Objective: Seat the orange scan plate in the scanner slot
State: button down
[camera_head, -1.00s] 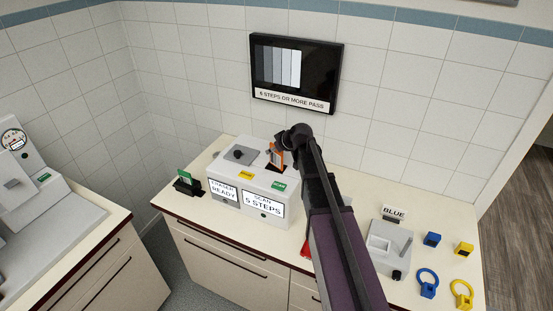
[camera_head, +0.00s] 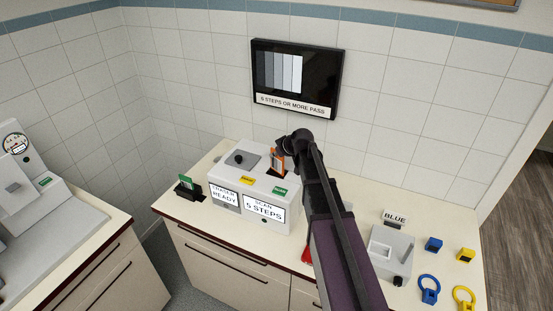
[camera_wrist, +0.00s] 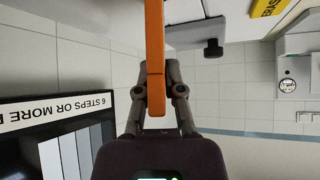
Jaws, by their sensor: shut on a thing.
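The orange scan plate (camera_head: 278,159) is held over the dark scanner slot (camera_head: 276,175), on top of the white scanner labelled "SCAN 5 STEPS" (camera_head: 232,173). Its lower edge is at or just inside the slot; I cannot tell how deep. My gripper (camera_wrist: 155,92) is shut on the plate. In the wrist view the plate (camera_wrist: 154,40) shows edge-on as an orange strip between the fingers. In the head view my wrist and arm hide part of the gripper and the scanner's right side.
A green plate (camera_head: 185,180) stands in a dark holder left of the scanner. A grey device (camera_head: 391,250) with a "BLUE" sign (camera_head: 396,217) stands right, beside blue and yellow blocks and rings. The wall screen (camera_head: 297,78) hangs behind. A red thing (camera_head: 306,256) is partly hidden by my arm.

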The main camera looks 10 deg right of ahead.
jog(key=shift+r, duration=0.1)
notch_tip(320, 180, up, 3)
jog(key=p, duration=0.3)
jog(key=shift+r+p, duration=0.2)
jog(key=shift+p, duration=0.15)
jog(key=s+r+p, duration=0.1)
jog(key=s, duration=1.5)
jog(key=shift+r, duration=0.15)
jog(key=w+n+y, duration=0.1)
jog(key=w, duration=0.4)
jog(key=w+r+n+g+p, duration=0.1)
jog(key=w+n, duration=0.1)
jog(key=w, duration=0.3)
jog(key=w+r+n+g+y+p, duration=0.1)
jog(key=w, duration=0.4)
jog(key=shift+w+a+n+y, duration=0.15)
jog(key=shift+w+n+y, duration=0.15)
jog(key=shift+w, duration=0.05)
jog(key=shift+g, duration=0.3)
jog(key=shift+f, duration=0.1)
jog(key=shift+f+b, duration=2.75)
